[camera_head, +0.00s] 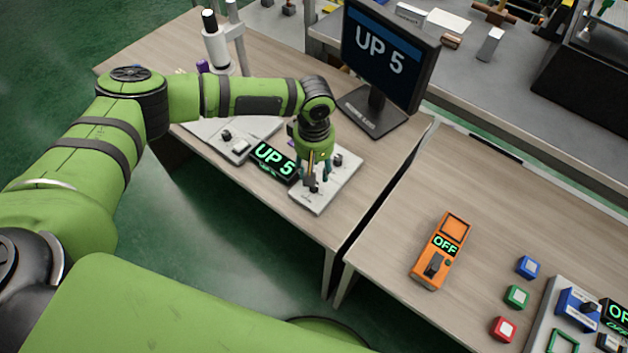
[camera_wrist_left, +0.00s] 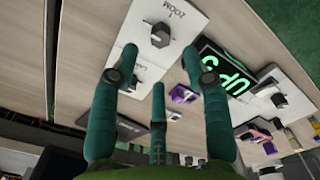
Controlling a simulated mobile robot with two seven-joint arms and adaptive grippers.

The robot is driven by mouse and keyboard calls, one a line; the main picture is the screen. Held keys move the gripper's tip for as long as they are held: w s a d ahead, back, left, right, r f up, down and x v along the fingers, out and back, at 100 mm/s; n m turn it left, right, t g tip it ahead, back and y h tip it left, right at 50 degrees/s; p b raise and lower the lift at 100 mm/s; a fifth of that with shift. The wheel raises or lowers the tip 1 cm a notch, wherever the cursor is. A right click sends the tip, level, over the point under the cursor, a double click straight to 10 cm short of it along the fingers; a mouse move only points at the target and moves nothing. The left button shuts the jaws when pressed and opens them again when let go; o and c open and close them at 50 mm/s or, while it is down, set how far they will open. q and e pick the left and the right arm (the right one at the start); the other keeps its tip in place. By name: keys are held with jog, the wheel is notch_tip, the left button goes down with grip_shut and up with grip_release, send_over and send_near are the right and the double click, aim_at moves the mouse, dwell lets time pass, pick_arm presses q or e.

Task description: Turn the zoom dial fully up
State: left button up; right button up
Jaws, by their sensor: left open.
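The zoom dial (camera_wrist_left: 160,35) is a black knob on a white panel (camera_wrist_left: 190,12) marked ZOOM, seen upside down in the left wrist view. In the head view the panel (camera_head: 318,204) lies near the front edge of the left table. My left gripper (camera_head: 318,181) points down over it, fingers spread around the front knob's area and partly hiding it. In the left wrist view the open fingers (camera_wrist_left: 160,80) hold nothing, and the dial shows beyond their tips. I cannot tell whether any finger touches it. The display (camera_head: 274,160) beside the panel reads UP 5. My right gripper is not in view.
A monitor (camera_head: 385,60) behind the panel also reads UP 5. A microscope-like stand (camera_head: 216,45) is at the back left. Across a gap, the right table holds an orange box (camera_head: 440,250) reading OFF and several coloured buttons. Its left part is clear.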

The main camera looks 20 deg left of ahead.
pick_arm(q)
jog(key=shift+f+p, duration=0.4)
jog(key=shift+f, duration=3.05)
grip_shut()
